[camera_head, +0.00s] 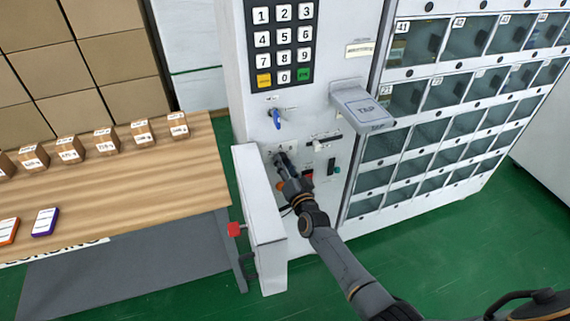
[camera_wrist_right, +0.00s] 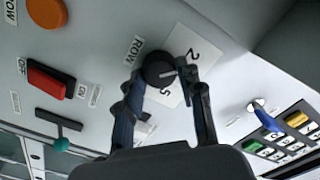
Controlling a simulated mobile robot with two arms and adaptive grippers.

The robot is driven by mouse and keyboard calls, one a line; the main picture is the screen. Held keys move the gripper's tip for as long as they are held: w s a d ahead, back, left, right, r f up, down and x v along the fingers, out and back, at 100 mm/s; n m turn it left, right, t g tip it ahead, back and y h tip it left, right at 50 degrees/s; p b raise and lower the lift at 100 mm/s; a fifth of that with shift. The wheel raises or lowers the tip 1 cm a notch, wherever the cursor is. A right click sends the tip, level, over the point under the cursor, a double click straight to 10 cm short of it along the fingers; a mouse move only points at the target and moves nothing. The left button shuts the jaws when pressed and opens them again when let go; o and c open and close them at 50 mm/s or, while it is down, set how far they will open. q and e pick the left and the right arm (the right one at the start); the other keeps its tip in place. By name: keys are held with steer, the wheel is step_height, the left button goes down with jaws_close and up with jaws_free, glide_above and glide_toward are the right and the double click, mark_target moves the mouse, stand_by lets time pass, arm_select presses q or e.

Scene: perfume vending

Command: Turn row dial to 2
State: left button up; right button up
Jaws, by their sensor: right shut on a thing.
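The row dial (camera_wrist_right: 158,67) is a round black knob with a white pointer line. It sits beside a white number plate (camera_wrist_right: 183,88), on which a 2 and another digit show. In the wrist view the pointer line points right, to between these two digits. My right gripper (camera_wrist_right: 166,76) is shut on the dial, one finger on each side. In the head view my right gripper (camera_head: 283,158) reaches the front of the vending machine (camera_head: 242,95) below the blue key and hides most of the dial. My left gripper is not in view.
A blue key (camera_head: 276,118) sticks out above the dial, below the keypad (camera_head: 283,45). An orange button (camera_wrist_right: 47,13) and a red switch (camera_wrist_right: 51,80) are close by. An open panel door (camera_head: 258,215) stands left of my arm. A wooden table (camera_head: 110,190) with small boxes is further left.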

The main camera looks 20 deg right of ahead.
steer(key=shift+n, duration=0.4)
steer(key=o, duration=1.2)
steer(key=s, duration=1.2)
steer(key=shift+d, duration=0.2)
steer(key=shift+f, duration=0.1)
